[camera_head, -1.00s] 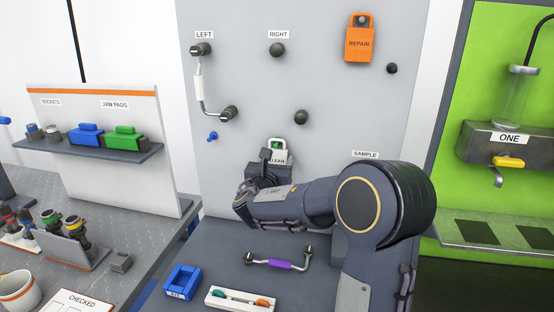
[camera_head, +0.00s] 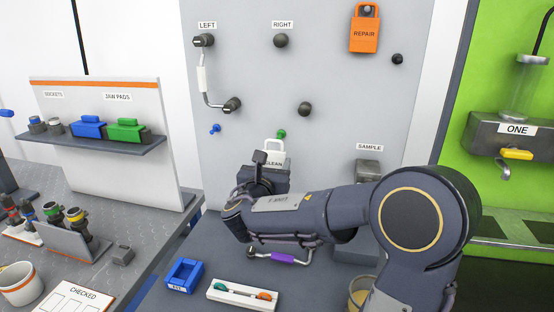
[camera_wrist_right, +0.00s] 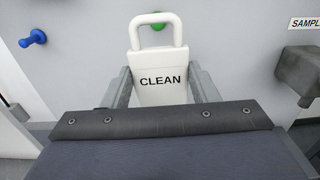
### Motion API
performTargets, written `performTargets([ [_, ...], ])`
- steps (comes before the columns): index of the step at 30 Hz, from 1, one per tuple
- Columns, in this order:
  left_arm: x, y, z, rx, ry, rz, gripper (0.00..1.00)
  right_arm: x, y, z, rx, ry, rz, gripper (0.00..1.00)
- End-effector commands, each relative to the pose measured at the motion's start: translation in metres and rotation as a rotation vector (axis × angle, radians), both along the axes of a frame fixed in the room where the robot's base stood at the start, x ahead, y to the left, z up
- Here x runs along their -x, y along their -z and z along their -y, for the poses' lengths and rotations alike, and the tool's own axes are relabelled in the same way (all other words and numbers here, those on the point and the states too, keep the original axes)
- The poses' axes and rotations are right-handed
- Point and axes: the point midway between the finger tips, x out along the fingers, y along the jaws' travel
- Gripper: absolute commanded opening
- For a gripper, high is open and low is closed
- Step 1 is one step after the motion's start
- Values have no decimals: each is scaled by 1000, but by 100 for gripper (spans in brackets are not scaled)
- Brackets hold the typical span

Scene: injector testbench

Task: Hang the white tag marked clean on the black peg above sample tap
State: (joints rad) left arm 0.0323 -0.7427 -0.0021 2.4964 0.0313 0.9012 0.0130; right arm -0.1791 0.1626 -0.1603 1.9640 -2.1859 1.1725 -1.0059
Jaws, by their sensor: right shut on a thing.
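The white tag marked CLEAN (camera_head: 275,161) is upright in my right gripper (camera_head: 264,168), with its loop upward. In the right wrist view the tag (camera_wrist_right: 160,80) sits between the two grey fingers (camera_wrist_right: 161,88). A green peg (camera_head: 281,134) shows on the panel just above and behind the tag's loop; the tag looks apart from it. A bare black peg (camera_head: 397,59) is on the panel, above the SAMPLE label (camera_head: 369,147) and the grey sample tap (camera_head: 369,168). My left gripper is not in view.
An orange REPAIR tag (camera_head: 364,32) hangs left of the black peg. Dark knobs (camera_head: 281,41) (camera_head: 305,109) and a blue peg (camera_head: 215,129) stick out of the panel. A blue tray (camera_head: 184,276) and a white holder (camera_head: 242,294) are on the bench below my arm.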

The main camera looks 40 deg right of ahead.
Motion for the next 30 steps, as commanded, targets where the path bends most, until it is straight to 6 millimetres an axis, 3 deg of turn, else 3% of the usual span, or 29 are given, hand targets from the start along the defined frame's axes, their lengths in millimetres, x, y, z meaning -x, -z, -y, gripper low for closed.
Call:
performTargets([
  [6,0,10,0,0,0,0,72,34,1,-44,0,-6,1,32],
  [12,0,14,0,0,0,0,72,56,1,-71,1,-4,0,32],
  [19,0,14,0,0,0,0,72,68,0,-85,0,0,0,32],
  [30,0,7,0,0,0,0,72,69,-7,-86,1,1,-1,32],
])
